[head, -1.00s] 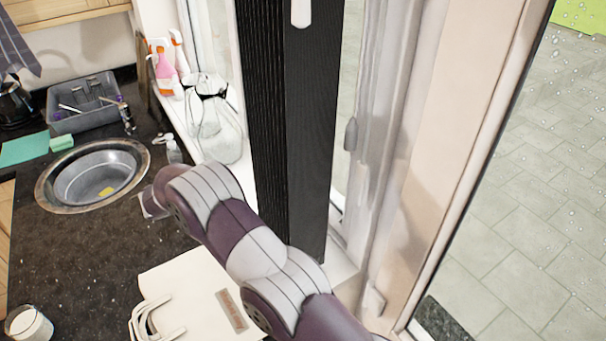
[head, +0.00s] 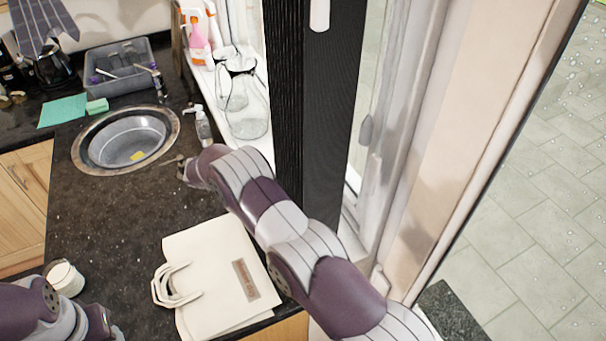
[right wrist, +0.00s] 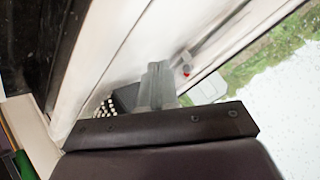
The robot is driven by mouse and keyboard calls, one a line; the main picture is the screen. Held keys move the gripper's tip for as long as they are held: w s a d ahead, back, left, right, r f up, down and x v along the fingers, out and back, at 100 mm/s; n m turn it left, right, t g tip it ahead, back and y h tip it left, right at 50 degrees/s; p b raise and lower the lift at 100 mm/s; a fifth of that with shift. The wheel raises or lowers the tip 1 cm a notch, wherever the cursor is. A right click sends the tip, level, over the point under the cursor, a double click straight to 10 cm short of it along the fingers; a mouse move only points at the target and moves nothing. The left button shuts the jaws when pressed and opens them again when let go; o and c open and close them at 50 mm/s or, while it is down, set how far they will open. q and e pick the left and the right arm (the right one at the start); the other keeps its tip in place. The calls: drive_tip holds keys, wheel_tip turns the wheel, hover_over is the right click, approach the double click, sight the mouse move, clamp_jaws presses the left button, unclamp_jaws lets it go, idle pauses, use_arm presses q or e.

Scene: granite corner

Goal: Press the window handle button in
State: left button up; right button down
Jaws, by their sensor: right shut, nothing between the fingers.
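A small red spot (right wrist: 186,73), which looks like the button, shows on a pale window handle (right wrist: 196,58) in the right wrist view. The handle lies along the white window frame and is partly hidden behind my fingers. My right gripper (right wrist: 155,82) is shut and empty, its grey fingertips just left of the red spot. I cannot tell the depth gap between them. In the head view my right arm reaches from the lower right towards the sill, and its gripper is not clearly visible.
A dark upright panel (head: 318,130) stands right of a glass jug (head: 243,110) on the sill. Spray bottles (head: 198,35) stand further back. A cream bag (head: 215,275), a white cup (head: 65,279) and a round sink (head: 125,140) are on the dark counter (head: 120,225).

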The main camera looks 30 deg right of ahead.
drive_tip(key=d, duration=0.4)
drive_tip(key=shift+s+d, duration=0.1)
drive_tip(key=shift+d, duration=0.15)
use_arm(q)
drive_tip(key=shift+r, duration=0.55)
use_arm(e)
drive_tip(key=shift+d, duration=0.25)
use_arm(q)
drive_tip(key=shift+d, duration=0.1)
idle(0.9)
use_arm(e)
drive_tip(key=shift+d, duration=0.45)
use_arm(q)
drive_tip(key=shift+f, duration=0.15)
use_arm(e)
drive_tip(key=shift+d, duration=0.6)
idle(0.5)
drive_tip(key=shift+a, duration=0.1)
use_arm(q)
drive_tip(key=shift+f, duration=0.3)
use_arm(e)
drive_tip(key=shift+a, duration=0.95)
use_arm(q)
drive_tip(key=shift+b, duration=0.3)
use_arm(e)
drive_tip(key=shift+a, duration=0.1)
